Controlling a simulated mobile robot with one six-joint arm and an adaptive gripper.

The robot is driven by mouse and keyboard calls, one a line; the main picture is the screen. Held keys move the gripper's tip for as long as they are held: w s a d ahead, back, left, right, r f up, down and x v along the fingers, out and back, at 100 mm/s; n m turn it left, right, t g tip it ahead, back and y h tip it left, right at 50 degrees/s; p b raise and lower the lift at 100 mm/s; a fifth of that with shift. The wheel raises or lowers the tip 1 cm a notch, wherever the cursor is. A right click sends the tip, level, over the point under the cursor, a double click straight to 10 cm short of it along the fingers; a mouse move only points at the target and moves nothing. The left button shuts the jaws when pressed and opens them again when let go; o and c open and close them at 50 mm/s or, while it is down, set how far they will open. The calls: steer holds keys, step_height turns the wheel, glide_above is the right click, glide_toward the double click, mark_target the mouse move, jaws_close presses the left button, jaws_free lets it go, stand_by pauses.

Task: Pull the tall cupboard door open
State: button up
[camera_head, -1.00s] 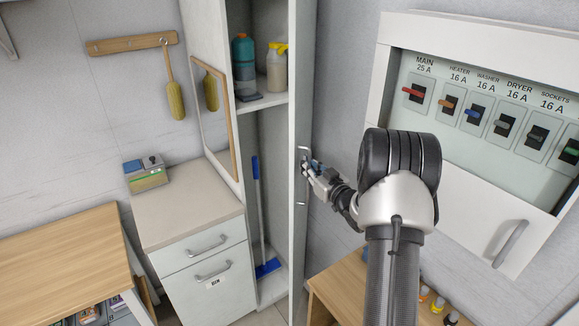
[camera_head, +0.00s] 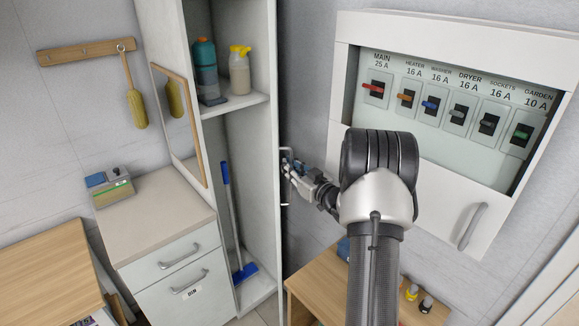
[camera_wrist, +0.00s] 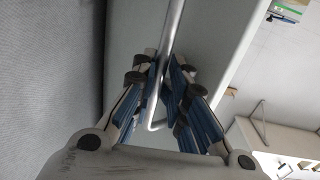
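The tall cupboard (camera_head: 230,125) stands open in the head view, with its inside showing. Its white door (camera_head: 275,125) is seen almost edge-on at the cupboard's right side. The door's metal bar handle (camera_head: 285,203) is on the face turned right. My gripper (camera_head: 290,167) reaches it from the right. In the wrist view, the handle (camera_wrist: 174,38) runs between the blue-padded fingers of my gripper (camera_wrist: 166,85), which are closed around it. The door's pale face (camera_wrist: 212,40) lies behind the fingers.
Inside are a shelf (camera_head: 235,104) with bottles and a blue broom (camera_head: 233,215). A drawer unit (camera_head: 165,235) stands left of the cupboard. A breaker box (camera_head: 440,110) is on the wall at right. A wooden table (camera_head: 325,285) stands below my arm.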

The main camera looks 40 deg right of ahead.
steer(key=shift+r, duration=0.15)
steer(key=shift+s+d, duration=0.1)
steer(key=shift+s, duration=0.15)
steer(key=s, duration=1.1)
steer(key=shift+s+a, duration=0.2)
steer(key=shift+a, duration=0.05)
